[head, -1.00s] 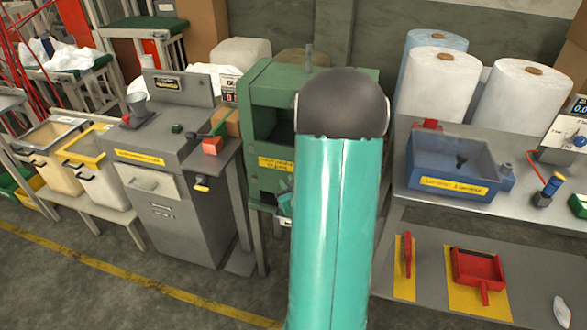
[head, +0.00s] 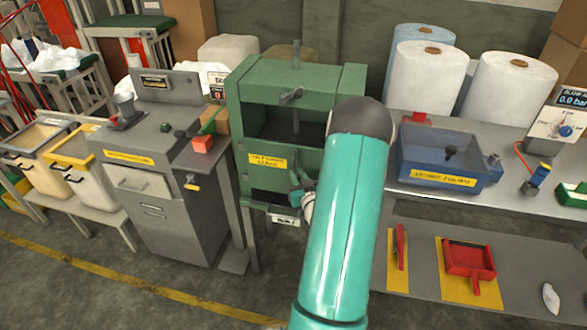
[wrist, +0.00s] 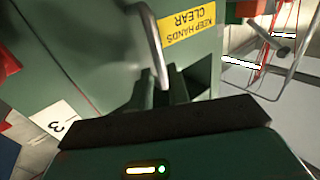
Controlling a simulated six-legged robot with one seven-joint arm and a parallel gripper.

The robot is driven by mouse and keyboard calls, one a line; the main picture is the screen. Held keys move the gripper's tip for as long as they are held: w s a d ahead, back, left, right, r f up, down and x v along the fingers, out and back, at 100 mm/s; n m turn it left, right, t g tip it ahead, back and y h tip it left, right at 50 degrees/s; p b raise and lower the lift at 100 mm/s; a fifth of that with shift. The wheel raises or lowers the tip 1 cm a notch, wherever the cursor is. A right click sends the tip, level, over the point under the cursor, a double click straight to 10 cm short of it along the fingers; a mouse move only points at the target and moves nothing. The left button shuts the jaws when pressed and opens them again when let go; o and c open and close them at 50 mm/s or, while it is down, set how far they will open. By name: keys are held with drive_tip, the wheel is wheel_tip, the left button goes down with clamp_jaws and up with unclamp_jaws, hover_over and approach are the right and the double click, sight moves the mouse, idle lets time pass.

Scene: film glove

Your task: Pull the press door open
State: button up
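The green press (head: 245,120) stands in the middle of the head view. It has a dark upper bay, a small metal handle above the bay and a yellow label below it. In the wrist view, a bent metal bar handle (wrist: 150,40) stands out from a green face (wrist: 90,60), beside an upside-down yellow "KEEP HANDS CLEAR" label (wrist: 188,25). My gripper (wrist: 170,92) is at the lower end of this handle, with its dark fingers close around or beside it. I cannot tell whether they grip it. In the head view my arm partly covers the press's right side.
A grey cabinet machine (head: 165,190) with a red-ended lever stands left of the press. A grey bench (head: 400,200) at right carries a blue tray (head: 440,182) and white rolls (head: 425,80). Open floor with a yellow line (head: 150,287) lies in front.

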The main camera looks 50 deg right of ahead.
sight(293, 169)
drive_tip(key=shift+x, duration=2.25)
clamp_jaws()
drive_tip(key=shift+a, duration=0.2)
